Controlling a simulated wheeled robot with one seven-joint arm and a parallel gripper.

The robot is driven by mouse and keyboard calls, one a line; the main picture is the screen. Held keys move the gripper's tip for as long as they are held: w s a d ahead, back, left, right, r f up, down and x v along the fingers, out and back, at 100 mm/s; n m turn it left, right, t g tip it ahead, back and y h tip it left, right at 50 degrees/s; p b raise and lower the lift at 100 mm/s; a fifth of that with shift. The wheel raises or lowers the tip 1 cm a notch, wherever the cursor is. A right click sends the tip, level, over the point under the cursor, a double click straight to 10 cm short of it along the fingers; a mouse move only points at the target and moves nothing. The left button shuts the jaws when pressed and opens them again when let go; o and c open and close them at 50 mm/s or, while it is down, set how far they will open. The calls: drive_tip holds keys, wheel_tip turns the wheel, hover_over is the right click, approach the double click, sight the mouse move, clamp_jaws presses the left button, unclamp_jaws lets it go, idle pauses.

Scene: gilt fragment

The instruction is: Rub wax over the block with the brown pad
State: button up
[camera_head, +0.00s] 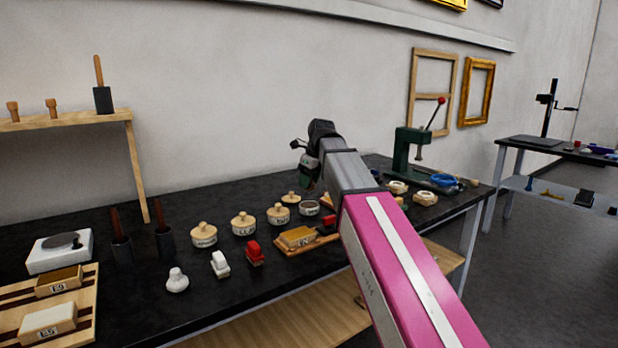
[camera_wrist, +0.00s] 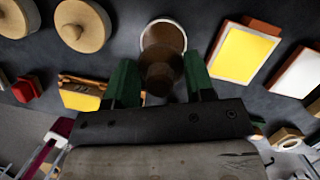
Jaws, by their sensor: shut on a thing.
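My gripper (camera_head: 308,172) is above the bench, near the open round tin (camera_head: 309,207). In the wrist view its two green fingers (camera_wrist: 160,82) are shut on a brown round pad (camera_wrist: 160,75). The pad overlaps the near part of the open tin (camera_wrist: 163,36), which has a pale rim and a brownish inside. I cannot tell whether the pad touches what is in it. A yellow-topped block (camera_head: 297,236) lies on a wooden board (camera_head: 285,248) in front of the tin; it also shows in the wrist view (camera_wrist: 80,101). Which block is meant is unclear.
Several lidded tins (camera_head: 243,223) stand left of the open one. A red-handled brush (camera_head: 255,252) and white brush (camera_head: 220,264) are nearer. In the wrist view a yellow panel (camera_wrist: 243,52) and white panel (camera_wrist: 300,72) lie right. A green press (camera_head: 408,150) stands behind right.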

sight(309, 205)
drive_tip(key=shift+f, duration=2.6)
drive_tip(key=shift+f, duration=0.55)
drive_tip(key=shift+r, duration=0.15)
drive_tip(key=shift+r, duration=3.35)
drive_tip(key=shift+s, duration=0.1)
